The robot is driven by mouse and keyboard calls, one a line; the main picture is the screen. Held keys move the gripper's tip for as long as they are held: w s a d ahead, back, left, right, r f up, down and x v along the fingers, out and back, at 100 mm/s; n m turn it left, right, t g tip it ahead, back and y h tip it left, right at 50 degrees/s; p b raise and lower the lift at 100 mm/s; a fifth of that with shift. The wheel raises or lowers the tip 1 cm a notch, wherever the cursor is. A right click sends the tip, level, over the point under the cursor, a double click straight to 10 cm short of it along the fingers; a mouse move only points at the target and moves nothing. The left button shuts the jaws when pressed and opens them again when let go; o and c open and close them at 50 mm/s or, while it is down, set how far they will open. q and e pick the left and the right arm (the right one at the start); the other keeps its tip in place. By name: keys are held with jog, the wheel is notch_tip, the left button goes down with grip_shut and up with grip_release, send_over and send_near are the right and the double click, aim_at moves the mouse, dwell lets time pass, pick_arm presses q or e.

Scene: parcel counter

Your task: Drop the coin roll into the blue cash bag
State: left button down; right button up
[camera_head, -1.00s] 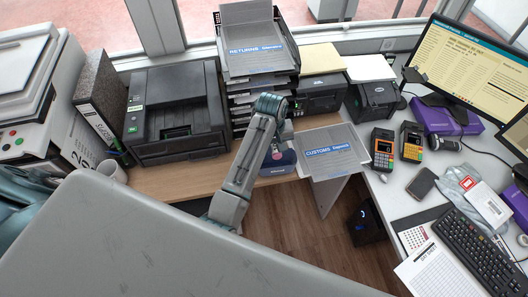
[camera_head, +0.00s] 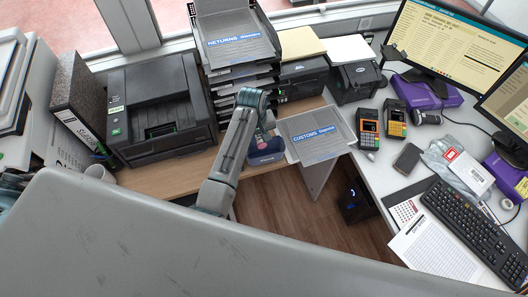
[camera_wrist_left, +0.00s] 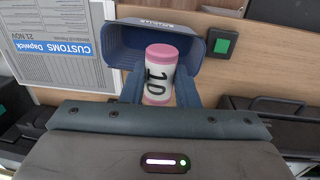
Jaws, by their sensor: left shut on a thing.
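The coin roll (camera_wrist_left: 159,76) is white with pink ends and a black "10". In the left wrist view it sits between the two fingers of my left gripper (camera_wrist_left: 160,88), which is shut on it. The blue cash bag (camera_wrist_left: 204,27) lies right beyond the roll, with its open mouth behind and around the roll's far end. In the head view the bag (camera_head: 267,159) stands at the wooden counter's edge, partly hidden by my left arm. I cannot tell how deep the roll is in the mouth. My right gripper is not in view.
A customs sheet (camera_head: 315,133) is right of the bag. A stack of black trays (camera_head: 238,85) stands behind it, and a black printer (camera_head: 161,110) to the left. Card terminals (camera_head: 368,128) are on the grey desk at right. A floor gap (camera_head: 285,205) opens in front.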

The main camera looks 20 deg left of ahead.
pick_arm(q)
jog(key=c, duration=1.2)
grip_release()
jog(key=shift+o, duration=0.8)
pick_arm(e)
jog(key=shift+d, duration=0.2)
pick_arm(q)
jog(key=r+b, duration=0.1)
jog(key=r, duration=0.1)
jog(key=r+b, duration=0.1)
jog(key=r, duration=0.5)
jog(key=shift+s+a+b, duration=0.2)
jog(key=shift+a+b, duration=0.1)
jog(key=shift+b, duration=0.1)
notch_tip(320, 180, up, 3)
jog(key=shift+s+a+f+p, duration=0.1)
jog(key=shift+s+a+p, duration=0.05)
jog(key=shift+p, duration=0.3)
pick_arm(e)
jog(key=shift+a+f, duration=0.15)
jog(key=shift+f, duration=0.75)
